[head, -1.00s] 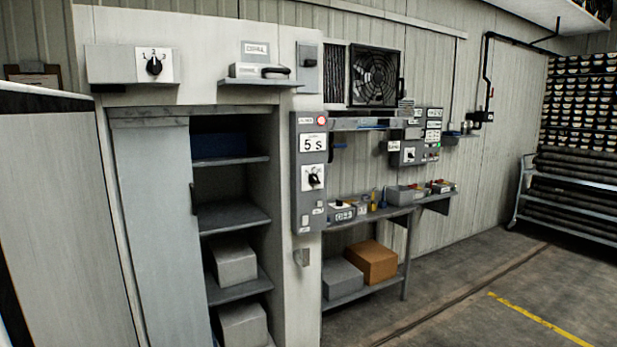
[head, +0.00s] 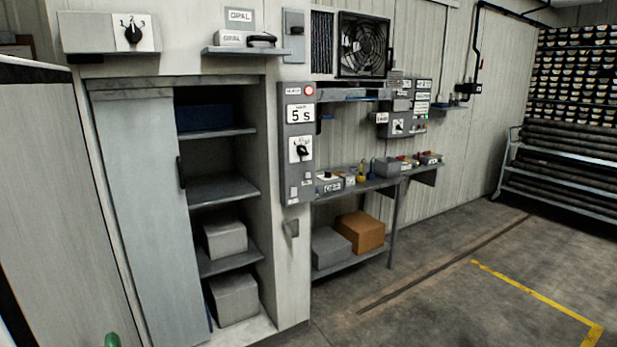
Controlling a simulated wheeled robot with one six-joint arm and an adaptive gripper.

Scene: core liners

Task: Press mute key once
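I cannot make out a key marked mute in the head view. A grey control panel (head: 297,143) on the cabinet's right post carries a red lit button (head: 309,90), a "5 S" sign (head: 300,114) and a black rotary knob (head: 302,150). Small pale parts low on this panel are too small to read. A second grey panel (head: 409,106) on the wall further right holds several small labels and a dark knob; its lettering is too small to read. My gripper is not in view.
An open cabinet (head: 222,189) with a sliding door stands at the left, boxes on its shelves. A workbench (head: 380,184) with small items runs along the wall. A tube rack (head: 565,160) stands at the far right. The floor (head: 450,270) in front is clear.

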